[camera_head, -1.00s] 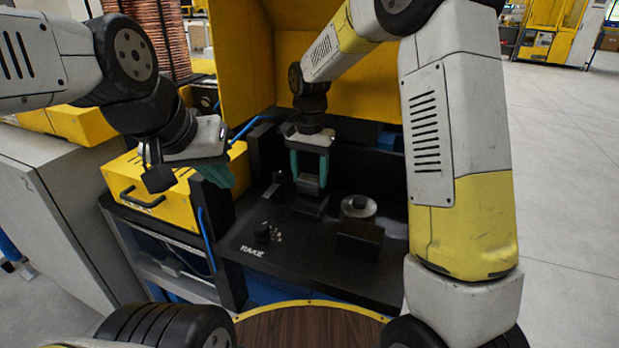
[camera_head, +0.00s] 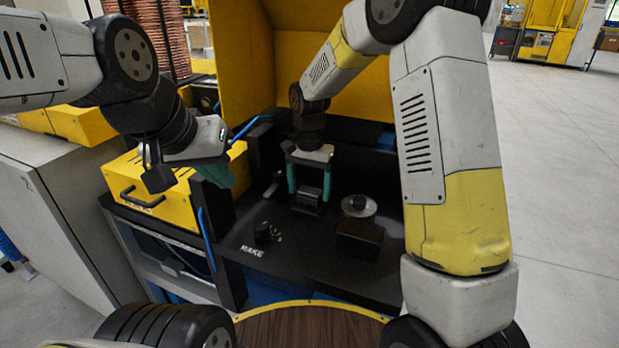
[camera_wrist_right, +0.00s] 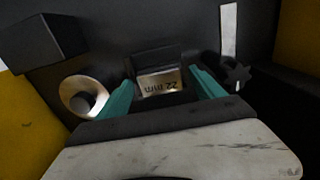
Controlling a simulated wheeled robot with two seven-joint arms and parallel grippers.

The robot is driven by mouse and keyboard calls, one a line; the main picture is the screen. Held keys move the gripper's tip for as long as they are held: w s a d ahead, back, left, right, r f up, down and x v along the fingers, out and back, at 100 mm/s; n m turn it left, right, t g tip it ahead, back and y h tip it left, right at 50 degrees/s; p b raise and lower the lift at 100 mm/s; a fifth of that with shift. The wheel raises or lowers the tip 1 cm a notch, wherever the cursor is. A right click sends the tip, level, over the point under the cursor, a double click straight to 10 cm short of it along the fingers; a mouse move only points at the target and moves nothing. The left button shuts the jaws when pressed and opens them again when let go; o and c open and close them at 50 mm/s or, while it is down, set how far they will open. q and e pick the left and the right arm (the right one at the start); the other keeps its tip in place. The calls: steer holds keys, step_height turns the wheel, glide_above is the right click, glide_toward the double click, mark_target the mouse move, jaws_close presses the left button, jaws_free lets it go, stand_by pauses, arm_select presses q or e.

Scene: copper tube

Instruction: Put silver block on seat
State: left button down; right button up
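The silver block (camera_wrist_right: 158,85), marked "22 mm", lies between the fingers of my right gripper (camera_wrist_right: 163,90) in the right wrist view. A gap shows on each side of it, so the gripper is open around the block. In the head view the block looks dark grey (camera_head: 309,194), low between the teal fingers of the right gripper (camera_head: 309,184). It appears to rest on a black seat (camera_head: 306,211); the exact contact is hard to see. My left gripper (camera_head: 218,173) is at the left, away from the block, its fingers partly hidden.
A metal disc with a black knob (camera_head: 358,204) and a black box (camera_head: 360,238) stand right of the block. A black dial (camera_head: 263,233) is on the front left of the black bench (camera_head: 300,255). A yellow case (camera_head: 155,195) is at the left.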

mark_target(310, 191)
step_height(310, 191, up, 12)
steer(key=shift+r, duration=0.15)
stand_by(0.5)
stand_by(1.0)
